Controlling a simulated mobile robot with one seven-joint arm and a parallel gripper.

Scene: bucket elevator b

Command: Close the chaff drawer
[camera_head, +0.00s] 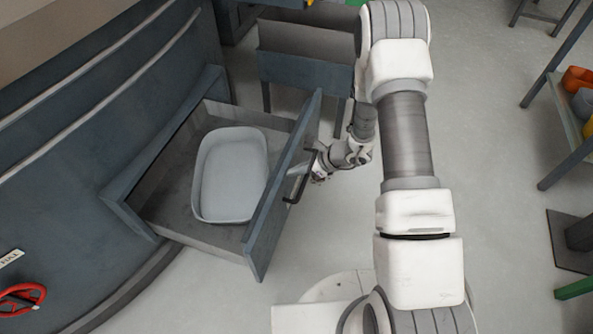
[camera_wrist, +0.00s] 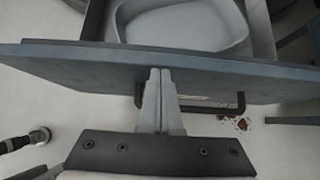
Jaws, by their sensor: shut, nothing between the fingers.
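The chaff drawer (camera_head: 240,252) stands pulled out of the curved blue-grey machine body, with a wide gap behind its front panel (camera_head: 284,187). A pale grey tub (camera_head: 232,176) lies inside it. The drawer's dark bar handle (camera_head: 301,178) is on the outer face of the panel. My gripper (camera_head: 306,172) is at the outer face, by the handle. In the wrist view, the shut fingers (camera_wrist: 160,76) point at the panel (camera_wrist: 215,72), their tips at or very near its face; contact cannot be told. The handle (camera_wrist: 225,104) passes beneath the fingers, not gripped.
A grey open bin on legs (camera_head: 305,68) stands just behind the drawer. A red handwheel (camera_head: 22,299) is on the machine at lower left. A shelf with orange and yellow items (camera_head: 572,117) stands at right. The floor in front is mostly clear.

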